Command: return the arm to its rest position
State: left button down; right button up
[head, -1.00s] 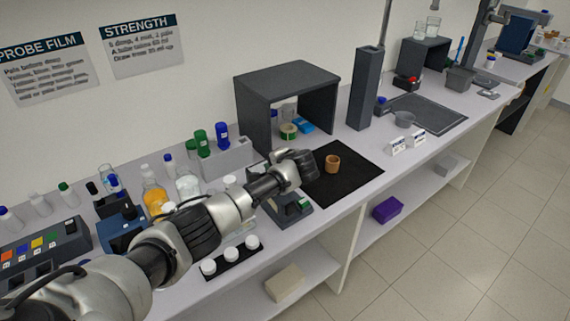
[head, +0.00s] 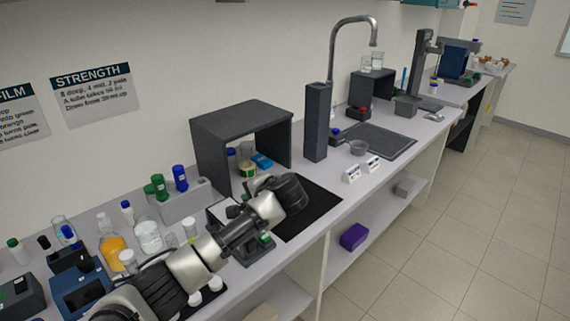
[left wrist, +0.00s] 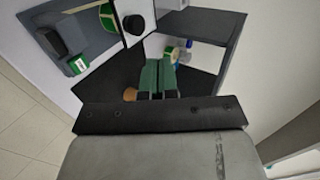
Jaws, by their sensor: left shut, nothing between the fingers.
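My left arm comes in from the lower left of the head view. Its hand, the left gripper (head: 290,193), is over the black mat (head: 314,212), in front of the dark open-fronted box (head: 212,150). In the left wrist view its green fingers (left wrist: 159,64) are together with nothing between them. A small brown cup (left wrist: 130,95) shows beside the fingers in that view, partly cut off by the gripper body. In the head view the cup is hidden by the hand. My right gripper is in neither view.
Bottles (head: 112,250) and a grey rack (head: 184,203) with green and blue-capped tubes stand left of the arm. The floor in front is clear.

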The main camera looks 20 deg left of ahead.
pick_arm(q)
jog(key=s+d+f+g+h, duration=0.1)
jog(key=s+d+f+h, duration=0.25)
jog(key=s+f, duration=0.4)
jog(key=s+d+f+h, duration=0.3)
jog(key=s+d+f, duration=0.1)
jog(key=s+f, duration=0.4)
jog(key=s+a+r+n+g+h, duration=0.1)
jog(key=s+n+h, duration=0.1)
jog(key=s, duration=1)
jog(key=s+a+r+n+h, duration=0.1)
jog(key=s+a+n+h, duration=0.1)
jog(key=s, duration=1)
notch_tip(320, 180, down, 28)
jog(key=g+b, duration=0.2)
jog(key=s+a+f+b, duration=0.2)
jog(key=s+f, duration=1.5)
jog(key=f, duration=0.1)
jog(key=shift+s+a+f+g+y, duration=0.15)
jog(key=shift+a+f+g+y, duration=0.05)
jog(key=shift+f+g+y, duration=0.2)
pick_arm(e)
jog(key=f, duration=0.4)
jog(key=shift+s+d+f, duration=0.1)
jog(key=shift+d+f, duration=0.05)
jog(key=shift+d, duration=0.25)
